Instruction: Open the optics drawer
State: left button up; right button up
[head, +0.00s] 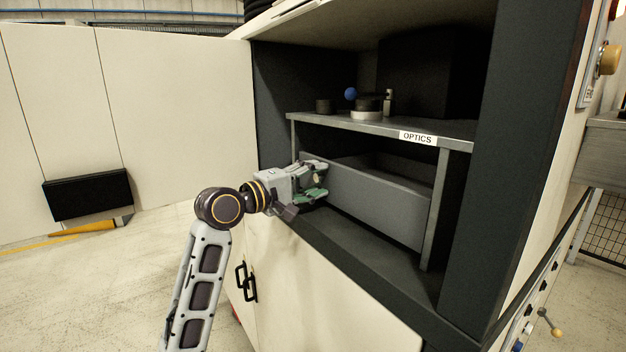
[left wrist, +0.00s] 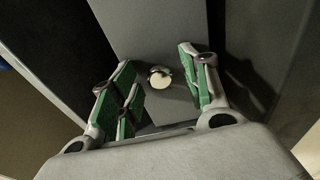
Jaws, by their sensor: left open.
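The optics drawer (head: 375,204) is a grey, open-topped box under a metal shelf in the cabinet. The white OPTICS label (head: 417,138) is on the shelf edge above it. Its dark inside shows over the front panel; I cannot tell whether it is pulled out at all. My left gripper (head: 318,184) is at the left end of the drawer front. In the left wrist view a small round, pale-faced knob (left wrist: 160,77) stands on the grey panel, between the open green-padded fingers (left wrist: 158,88). Neither finger clearly touches it. In the head view the gripper hides the knob. My right gripper is not in view.
The shelf (head: 365,126) carries a blue ball knob (head: 351,94) and several small round parts. The cabinet's dark right side wall (head: 505,150) stands beside the drawer. A cream door (head: 175,110) is swung open at left. The floor in front at left is clear.

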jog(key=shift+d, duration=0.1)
pick_arm(q)
jog(key=c, duration=1)
grip_shut()
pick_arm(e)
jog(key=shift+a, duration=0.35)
pick_arm(q)
jog(key=shift+s+a, duration=0.1)
jog(key=shift+a, duration=0.05)
